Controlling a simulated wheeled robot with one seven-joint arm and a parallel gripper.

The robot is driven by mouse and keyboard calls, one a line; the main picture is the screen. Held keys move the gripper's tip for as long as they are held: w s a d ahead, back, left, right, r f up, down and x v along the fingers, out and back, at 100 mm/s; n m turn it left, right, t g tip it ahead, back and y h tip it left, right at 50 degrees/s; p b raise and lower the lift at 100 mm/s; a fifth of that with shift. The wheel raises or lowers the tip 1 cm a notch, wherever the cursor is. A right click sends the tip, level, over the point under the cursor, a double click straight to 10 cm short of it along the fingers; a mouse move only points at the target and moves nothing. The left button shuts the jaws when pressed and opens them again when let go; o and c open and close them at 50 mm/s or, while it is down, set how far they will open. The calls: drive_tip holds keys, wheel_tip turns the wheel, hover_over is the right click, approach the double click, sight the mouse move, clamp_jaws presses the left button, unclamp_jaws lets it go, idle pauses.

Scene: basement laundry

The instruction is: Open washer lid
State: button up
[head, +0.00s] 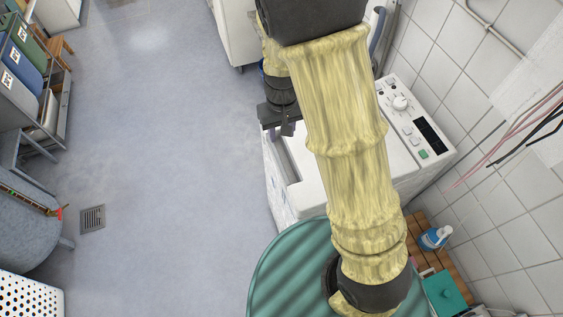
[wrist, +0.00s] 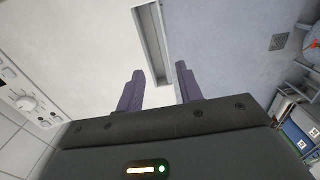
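The white washer (head: 302,200) stands against the tiled wall, partly hidden behind my yellow-sleeved arm. Its flat white lid (wrist: 95,45) looks closed. A long narrow recess (wrist: 152,45) runs along the lid's edge on the side away from the control panel (wrist: 30,100). My gripper (head: 284,129) is over that edge of the washer in the head view. In the wrist view my gripper (wrist: 160,88) is open, with nothing between its two dark fingers. The fingers point toward the recess; I cannot tell how high they are above the lid.
The washer's panel with knob and buttons (head: 412,122) is by the wall. A green ribbed round surface (head: 285,270) lies in front of the washer. A blue-and-white bottle (head: 435,237) stands on a wooden shelf at right. Bins (head: 20,60) line the left. The grey floor (head: 165,150) between is clear.

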sight(282, 166)
wheel_tip(282, 166, down, 17)
drive_tip(key=shift+f+p, duration=0.1)
drive_tip(key=shift+p, duration=0.7)
drive_tip(key=shift+c, duration=0.5)
clamp_jaws()
